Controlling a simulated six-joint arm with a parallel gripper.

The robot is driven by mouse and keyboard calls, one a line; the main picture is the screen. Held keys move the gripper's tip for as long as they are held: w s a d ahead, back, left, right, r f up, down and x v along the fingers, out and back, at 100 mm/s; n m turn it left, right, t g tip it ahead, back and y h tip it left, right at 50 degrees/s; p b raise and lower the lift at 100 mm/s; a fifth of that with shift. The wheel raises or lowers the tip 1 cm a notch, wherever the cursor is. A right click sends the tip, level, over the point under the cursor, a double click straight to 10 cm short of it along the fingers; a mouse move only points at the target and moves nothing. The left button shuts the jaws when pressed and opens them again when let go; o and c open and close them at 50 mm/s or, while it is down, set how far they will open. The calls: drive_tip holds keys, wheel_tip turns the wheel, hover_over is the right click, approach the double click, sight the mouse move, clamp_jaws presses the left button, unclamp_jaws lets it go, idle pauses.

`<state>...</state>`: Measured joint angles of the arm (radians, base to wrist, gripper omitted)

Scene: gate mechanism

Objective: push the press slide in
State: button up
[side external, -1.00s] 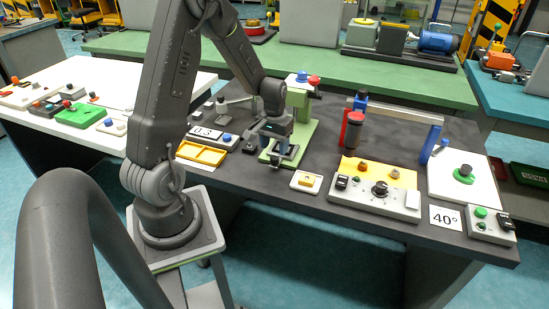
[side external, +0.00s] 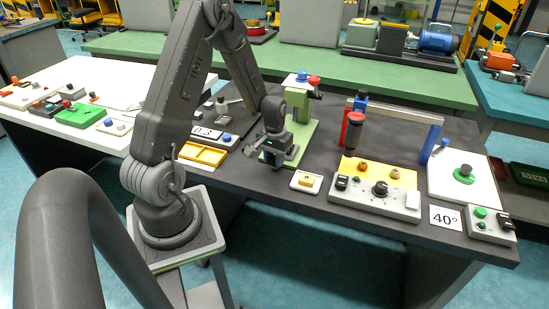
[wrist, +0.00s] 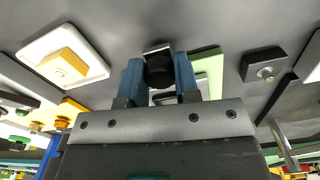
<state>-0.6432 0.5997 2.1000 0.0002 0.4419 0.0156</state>
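The press (side external: 300,125) is a green frame on a green base plate, with blue and red knobs on top. My gripper (side external: 271,156) is low at the front of that base and hides the front of the press slide in the side view. In the wrist view, the slide's round black knob (wrist: 159,70) lies between the two blue fingers of my gripper (wrist: 158,78). The fingers are apart, one on each side of the knob, with little or no gap showing. Whether they press on it is not clear. The green base shows behind the right finger.
A white plate with a yellow block (side external: 306,182) lies right of the press. A yellow tray (side external: 203,153) lies left of it. A panel with dials (side external: 375,190) and a blue-and-red gate frame (side external: 400,112) stand further right. The dark table is bare in front of the press.

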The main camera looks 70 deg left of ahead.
clamp_jaws()
drive_tip(key=w+a, duration=0.6)
drive_tip(key=shift+w, duration=0.1)
idle(0.3)
drive_tip(key=o, duration=0.6)
unclamp_jaws()
drive_tip(key=shift+c, duration=0.2)
wheel_tip(320, 180, up, 14)
drive_tip(key=shift+c, duration=0.4)
